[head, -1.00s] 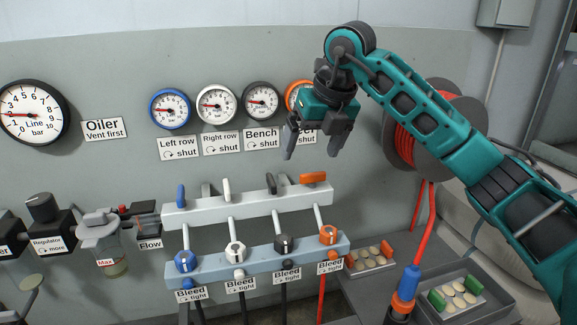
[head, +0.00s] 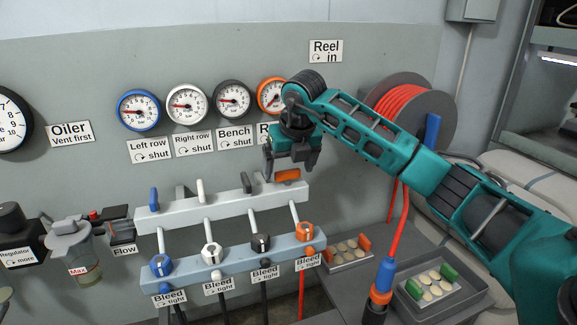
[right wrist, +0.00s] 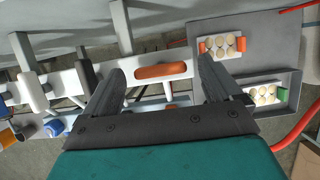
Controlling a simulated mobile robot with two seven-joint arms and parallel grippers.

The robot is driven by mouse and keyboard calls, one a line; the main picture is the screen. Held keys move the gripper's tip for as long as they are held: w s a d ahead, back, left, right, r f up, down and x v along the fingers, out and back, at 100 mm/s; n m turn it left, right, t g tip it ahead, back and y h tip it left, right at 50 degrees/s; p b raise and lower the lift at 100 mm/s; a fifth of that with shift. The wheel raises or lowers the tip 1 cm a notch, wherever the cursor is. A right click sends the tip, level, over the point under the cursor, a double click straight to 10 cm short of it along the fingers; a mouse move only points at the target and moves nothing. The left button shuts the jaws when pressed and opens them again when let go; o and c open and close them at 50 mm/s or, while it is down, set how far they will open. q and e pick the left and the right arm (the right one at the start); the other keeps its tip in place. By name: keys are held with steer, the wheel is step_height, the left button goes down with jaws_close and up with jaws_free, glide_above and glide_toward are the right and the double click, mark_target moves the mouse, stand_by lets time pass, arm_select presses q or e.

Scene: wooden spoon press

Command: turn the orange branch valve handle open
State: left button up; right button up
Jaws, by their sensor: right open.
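The orange branch valve handle (head: 287,176) lies lengthwise along the white upper manifold (head: 222,210), at its right end. My right gripper (head: 289,166) is open and empty, just above and around the handle in the head view. In the right wrist view the orange handle (right wrist: 162,71) shows between the two fingertips, beyond them, with no contact seen. The blue handle (head: 154,199), white handle (head: 201,190) and black handle (head: 246,182) stand crosswise to the manifold. My left gripper is out of view.
Gauges and labels line the wall behind; my right arm partly hides the orange-rimmed gauge (head: 271,95). Below is a blue lower manifold (head: 235,257) with bleed knobs. A red hose reel (head: 408,112) and trays with coin-like discs (head: 440,292) are at the right.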

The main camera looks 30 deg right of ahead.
steer(key=shift+w+f, duration=0.15)
steer(key=shift+f, duration=0.2)
steer(key=shift+c, duration=0.2)
steer(key=c, duration=1)
